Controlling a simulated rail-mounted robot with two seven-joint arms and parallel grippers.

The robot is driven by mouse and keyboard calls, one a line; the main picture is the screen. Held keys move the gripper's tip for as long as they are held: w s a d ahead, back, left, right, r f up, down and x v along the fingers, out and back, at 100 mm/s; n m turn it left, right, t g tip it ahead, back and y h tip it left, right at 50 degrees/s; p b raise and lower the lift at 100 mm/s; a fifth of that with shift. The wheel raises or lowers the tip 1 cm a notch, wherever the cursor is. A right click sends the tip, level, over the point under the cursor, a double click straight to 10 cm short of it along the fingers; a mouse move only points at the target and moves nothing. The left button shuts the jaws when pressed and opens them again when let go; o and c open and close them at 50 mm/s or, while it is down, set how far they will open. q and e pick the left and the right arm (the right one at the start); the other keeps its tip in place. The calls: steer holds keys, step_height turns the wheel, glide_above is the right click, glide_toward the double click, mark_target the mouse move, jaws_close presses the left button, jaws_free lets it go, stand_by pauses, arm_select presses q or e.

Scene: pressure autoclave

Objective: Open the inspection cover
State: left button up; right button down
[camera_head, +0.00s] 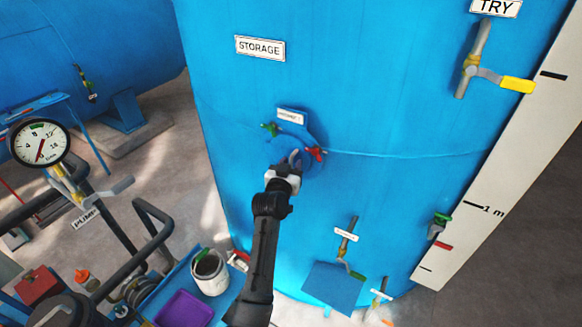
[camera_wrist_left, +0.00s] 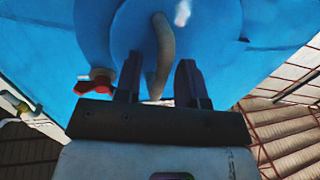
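The round blue inspection cover (camera_head: 283,146) is on the blue storage tank, below a small white label (camera_head: 291,117). A green clamp knob (camera_head: 269,129) is at its upper left and a red clamp knob (camera_head: 316,154) at its right. The red knob also shows in the left wrist view (camera_wrist_left: 95,82). My left gripper (camera_head: 288,167) is at the cover. In the left wrist view my left gripper (camera_wrist_left: 158,80) is open, with a curved grey-beige handle (camera_wrist_left: 164,50) between its fingers and gaps on both sides. The cover looks closed. My right gripper is not in view.
A valve with a yellow lever (camera_head: 517,85) is at the upper right of the tank. Smaller valves (camera_head: 348,240) sit low on it. A pressure gauge (camera_head: 40,143), dark rails and a blue cart with a white pot (camera_head: 209,273) and purple tray (camera_head: 184,309) stand at left.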

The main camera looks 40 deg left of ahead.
arm_select(q)
steer(key=shift+c, duration=0.4)
jaws_close()
steer(key=shift+f, duration=0.1)
